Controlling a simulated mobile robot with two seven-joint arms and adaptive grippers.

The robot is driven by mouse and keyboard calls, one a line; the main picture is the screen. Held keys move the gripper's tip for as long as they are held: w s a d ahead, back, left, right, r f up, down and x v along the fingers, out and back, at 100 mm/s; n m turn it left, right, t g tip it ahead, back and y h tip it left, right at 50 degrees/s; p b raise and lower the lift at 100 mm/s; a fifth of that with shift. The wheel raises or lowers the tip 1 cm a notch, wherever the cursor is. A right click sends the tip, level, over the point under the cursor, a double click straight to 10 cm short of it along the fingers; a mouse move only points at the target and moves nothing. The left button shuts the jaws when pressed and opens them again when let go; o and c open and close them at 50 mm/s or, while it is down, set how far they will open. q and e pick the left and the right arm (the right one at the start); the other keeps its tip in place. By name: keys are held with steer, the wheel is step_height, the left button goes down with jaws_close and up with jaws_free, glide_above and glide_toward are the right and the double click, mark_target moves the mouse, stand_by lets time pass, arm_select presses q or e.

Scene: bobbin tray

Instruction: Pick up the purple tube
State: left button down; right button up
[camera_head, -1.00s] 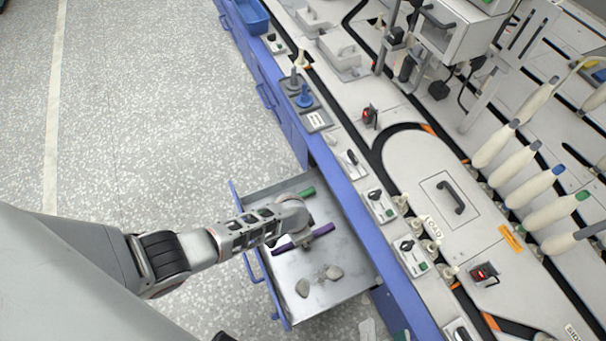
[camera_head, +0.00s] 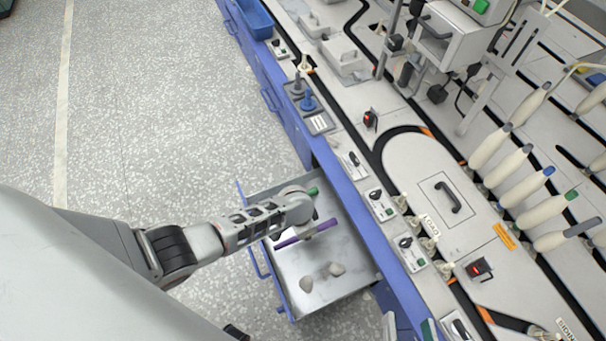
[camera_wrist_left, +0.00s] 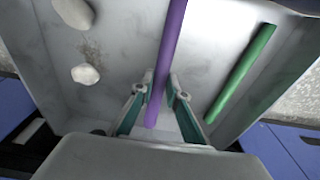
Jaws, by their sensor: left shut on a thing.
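The purple tube (camera_head: 290,242) is in the open metal drawer (camera_head: 350,262), seen in the head view as a slanting bar beside my left wrist. In the left wrist view the purple tube (camera_wrist_left: 172,45) runs between the two fingers of my left gripper (camera_wrist_left: 162,86), which is shut on it. My left gripper is mostly hidden by the wrist in the head view. The gap under the tube is hard to judge. My right gripper (camera_head: 410,328) shows only partly at the bottom edge, its fingers apart and empty.
A green tube (camera_wrist_left: 242,72) lies in the drawer to the right of the purple one in the wrist view. Two pale lumps (camera_wrist_left: 86,74) lie on the other side. The drawer walls stand close around. The blue-edged machine bench (camera_head: 360,215) rises beside the drawer.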

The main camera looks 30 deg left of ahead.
arm_select(q)
steer(key=r+p, duration=0.1)
steer(key=r, duration=0.1)
steer(key=w+r+p, duration=0.1)
steer(key=r, duration=0.2)
steer(key=w+r, duration=0.1)
steer(key=r, duration=0.1)
steer(key=shift+r+p, duration=0.25)
steer(key=shift+p, duration=0.15)
step_height(320, 180, up, 16)
steer(key=s+p, duration=0.1)
steer(key=p, duration=0.8)
steer(key=shift+s+r, duration=0.2)
steer(key=shift+s, duration=0.15)
arm_select(e)
steer(key=s+d+f+n+g+h, duration=0.1)
steer(key=s+d+f+n+h, duration=0.1)
steer(key=d, duration=0.7)
steer(key=shift+n, duration=0.5)
